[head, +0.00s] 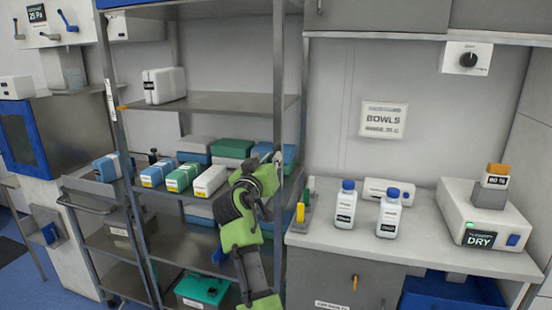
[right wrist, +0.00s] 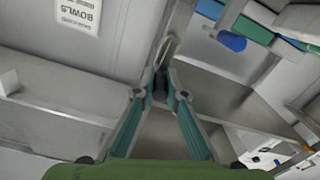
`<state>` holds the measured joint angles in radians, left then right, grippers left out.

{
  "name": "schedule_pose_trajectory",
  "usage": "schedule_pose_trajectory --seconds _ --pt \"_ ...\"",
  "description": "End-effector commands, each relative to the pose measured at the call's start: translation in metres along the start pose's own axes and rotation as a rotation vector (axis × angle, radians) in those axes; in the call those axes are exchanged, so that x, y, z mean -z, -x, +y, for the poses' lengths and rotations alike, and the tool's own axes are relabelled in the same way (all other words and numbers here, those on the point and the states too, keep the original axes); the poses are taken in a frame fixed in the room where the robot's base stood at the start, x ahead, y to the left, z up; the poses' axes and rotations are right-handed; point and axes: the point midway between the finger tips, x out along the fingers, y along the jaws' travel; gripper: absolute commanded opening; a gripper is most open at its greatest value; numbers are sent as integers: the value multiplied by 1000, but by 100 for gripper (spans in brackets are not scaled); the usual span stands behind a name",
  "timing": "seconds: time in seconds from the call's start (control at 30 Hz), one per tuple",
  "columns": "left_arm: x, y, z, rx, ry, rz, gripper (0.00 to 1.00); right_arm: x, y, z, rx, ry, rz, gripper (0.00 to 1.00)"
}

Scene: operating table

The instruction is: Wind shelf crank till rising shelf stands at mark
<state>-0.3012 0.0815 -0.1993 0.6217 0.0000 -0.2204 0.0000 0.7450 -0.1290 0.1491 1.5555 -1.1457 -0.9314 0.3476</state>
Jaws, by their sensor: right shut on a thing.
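The shelf rack stands left of centre in the head view. Its upper grey shelf (head: 225,101), probably the rising shelf, carries a white box. A small orange mark (head: 122,108) sits on the left post, about level with that shelf's left edge. My right gripper (head: 275,163) is at the rack's right post. In the right wrist view my right gripper (right wrist: 161,76) has its fingers closed together at the tips on a small dark piece, the crank's handle (right wrist: 160,84), mostly hidden by the fingers. My left gripper is not in view.
Several boxes (head: 180,177) stand on the shelf below. Right of my arm, the counter (head: 340,250) holds two blue-capped bottles (head: 345,204), a yellow item (head: 300,213) close to my gripper, and a white DRY unit (head: 482,222). A trolley (head: 85,207) stands at left.

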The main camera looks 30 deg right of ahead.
Motion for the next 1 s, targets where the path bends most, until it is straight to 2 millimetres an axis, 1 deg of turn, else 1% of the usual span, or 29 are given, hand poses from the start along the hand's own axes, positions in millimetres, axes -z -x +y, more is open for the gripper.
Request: schedule_pose_trajectory --seconds 0.1,0.37,0.4,0.43,0.8,0.87,1.0 --pt "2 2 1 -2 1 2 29 2 0 -1 -1 49 3 0" --pt "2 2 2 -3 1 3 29 2 0 -1 -1 50 4 0" --pt "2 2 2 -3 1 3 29 2 0 -1 -1 49 4 22" --pt "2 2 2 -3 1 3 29 2 0 -1 -1 49 4 29" --pt "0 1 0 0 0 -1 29 1 2 -2 0 48 2 29" --pt "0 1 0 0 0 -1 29 1 8 -2 0 48 2 29" --pt "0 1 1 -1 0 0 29 1 29 -2 2 45 1 29"
